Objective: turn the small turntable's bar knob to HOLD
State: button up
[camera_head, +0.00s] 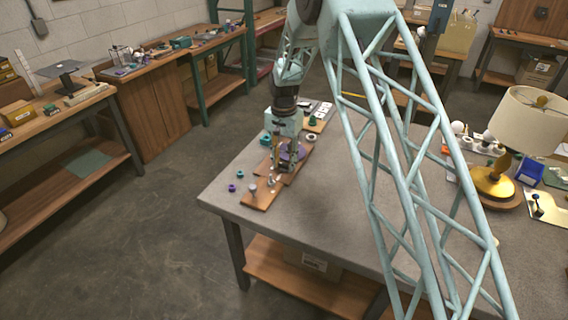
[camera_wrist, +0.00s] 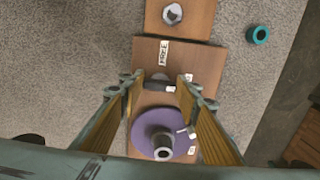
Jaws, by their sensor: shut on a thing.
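The small turntable is a purple disc (camera_wrist: 147,128) with a grey hub on a brown wooden base (camera_wrist: 208,62). It shows in the head view too, as a purple disc (camera_head: 297,151) partly behind my gripper (camera_head: 284,166). In the wrist view my gripper (camera_wrist: 160,88) points down at the base beyond the disc, its fingers on either side of the dark bar knob (camera_wrist: 159,87). It is shut on the knob, which lies roughly crosswise between the fingertips. White labels (camera_wrist: 163,52) stand around the knob; their words are too small to read surely.
Another wooden board (camera_wrist: 190,18) with a round light fitting adjoins the base. A teal ring (camera_wrist: 260,35) lies to the right. Small purple and teal parts lie near the table's left edge. A lamp with a cream shade (camera_head: 540,119) stands at the right. The middle tabletop is clear.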

aim_at(284, 164)
jog(key=o, duration=0.6)
jog(key=shift+c, duration=0.2)
jog(key=shift+r, duration=0.1)
notch_tip(284, 164, up, 12)
dwell(0.4)
dwell(0.3)
